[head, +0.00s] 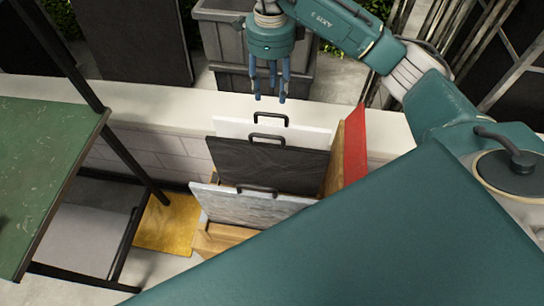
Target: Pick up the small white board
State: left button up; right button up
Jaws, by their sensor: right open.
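A white board (232,128) with a black handle (271,117) on its top edge stands upright at the back of a row of boards. Its lower part is hidden behind a black board. My right gripper (269,98) hangs above the white board's handle in the picture, fingers pointing down, open and empty. It appears apart from the handle; the exact height gap is hard to judge. My left gripper is not in view.
In front of the white board stand a black board (270,160) and a grey-white board (235,202), both with handles. A red board (356,148) stands at the right. A pale ledge (150,122) runs behind; a green-topped table (45,160) is at left, a grey bin (225,45) beyond.

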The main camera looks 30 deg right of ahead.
jog(key=b, duration=0.4)
send_near(271, 125)
jog(key=shift+w+d+r, duration=0.15)
jog(key=shift+d, duration=0.05)
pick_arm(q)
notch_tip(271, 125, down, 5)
pick_arm(e)
jog(key=shift+f, duration=0.55)
notch_tip(271, 125, down, 4)
jog(key=shift+f+p, duration=0.2)
jog(key=shift+p, duration=0.55)
jog(key=f+p, duration=0.1)
jog(key=f, duration=0.2)
jog(key=f+p, duration=0.1)
jog(key=shift+s+a+f+p, duration=0.2)
jog(key=shift+a+f+p, duration=0.1)
jog(key=shift+f, duration=0.1)
jog(key=shift+d+f, duration=0.1)
jog(key=shift+f, duration=0.25)
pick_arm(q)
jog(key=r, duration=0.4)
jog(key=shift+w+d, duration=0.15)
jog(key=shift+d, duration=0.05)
pick_arm(e)
jog(key=shift+c, duration=0.5)
grip_shut()
